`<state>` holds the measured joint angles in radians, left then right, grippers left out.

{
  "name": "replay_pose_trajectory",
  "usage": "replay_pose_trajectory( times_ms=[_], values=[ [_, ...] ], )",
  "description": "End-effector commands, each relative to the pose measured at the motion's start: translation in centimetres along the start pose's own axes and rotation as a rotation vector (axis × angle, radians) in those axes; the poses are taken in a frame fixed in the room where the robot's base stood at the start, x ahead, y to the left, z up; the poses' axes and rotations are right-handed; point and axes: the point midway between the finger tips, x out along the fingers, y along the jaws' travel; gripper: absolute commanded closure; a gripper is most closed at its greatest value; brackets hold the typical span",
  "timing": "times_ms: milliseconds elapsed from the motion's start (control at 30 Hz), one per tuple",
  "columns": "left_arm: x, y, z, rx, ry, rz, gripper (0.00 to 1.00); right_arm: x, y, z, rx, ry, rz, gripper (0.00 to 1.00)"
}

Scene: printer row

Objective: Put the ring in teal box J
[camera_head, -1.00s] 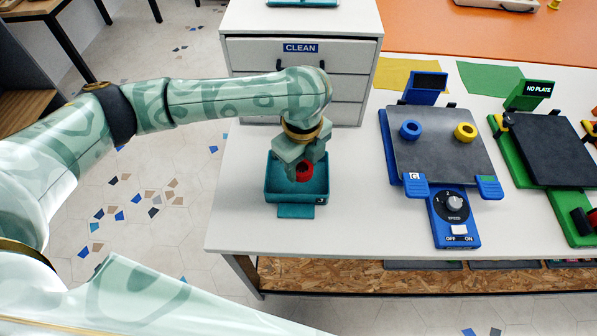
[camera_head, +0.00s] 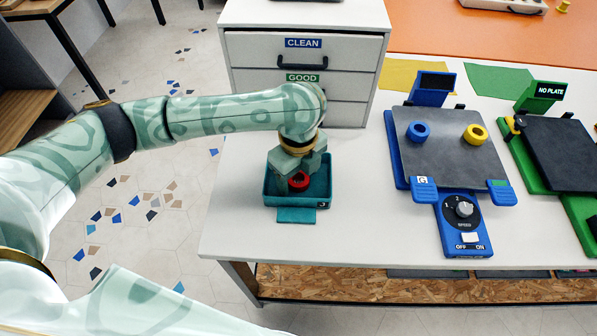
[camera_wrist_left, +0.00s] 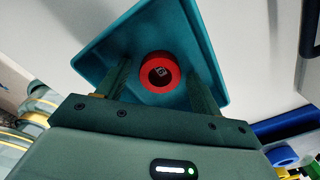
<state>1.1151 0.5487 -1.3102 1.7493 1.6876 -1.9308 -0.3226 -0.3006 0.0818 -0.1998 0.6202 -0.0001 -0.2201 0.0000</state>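The red ring (camera_head: 299,182) is inside teal box J (camera_head: 282,200), whose front label shows at its right end. My left gripper (camera_head: 300,170) points down into the box from above, its fingers partly hiding the ring. In the left wrist view, the ring (camera_wrist_left: 160,72) lies between the two spread fingertips, with a gap on each side, over the teal box floor (camera_wrist_left: 105,48). The left gripper (camera_wrist_left: 158,85) looks open around the ring. My right gripper is in neither view.
A white drawer cabinet (camera_head: 302,66) labelled CLEAN and GOOD stands behind the box. A blue printer (camera_head: 450,160) holding a blue ring (camera_head: 418,131) and a yellow ring (camera_head: 475,134) is to the right. White tabletop (camera_head: 365,220) is clear between box and printer.

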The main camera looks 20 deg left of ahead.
Motion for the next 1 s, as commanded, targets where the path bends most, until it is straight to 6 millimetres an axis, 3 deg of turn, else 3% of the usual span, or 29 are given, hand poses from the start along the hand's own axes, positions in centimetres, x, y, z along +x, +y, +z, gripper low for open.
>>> replay_pose_trajectory(
  times_ms=[167, 400, 600, 767, 1000],
  values=[
    [-1.7, 0.0, 0.0, 0.0, -0.003, -0.004, 0.34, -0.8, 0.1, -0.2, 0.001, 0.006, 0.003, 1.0],
    [-7.7, -0.1, 0.0, 0.0, -0.004, -0.006, 0.34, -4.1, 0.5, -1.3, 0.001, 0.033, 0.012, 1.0],
    [-11.3, 0.0, 0.0, -0.001, -0.002, -0.003, 0.34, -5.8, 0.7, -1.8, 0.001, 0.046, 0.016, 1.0],
    [-12.3, 0.0, 0.0, -0.001, 0.0, 0.0, 0.34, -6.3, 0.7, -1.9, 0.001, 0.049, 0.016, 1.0],
    [-12.3, 0.0, 0.0, -0.001, 0.001, 0.002, 0.34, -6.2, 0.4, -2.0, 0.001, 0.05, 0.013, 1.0]
  ],
)
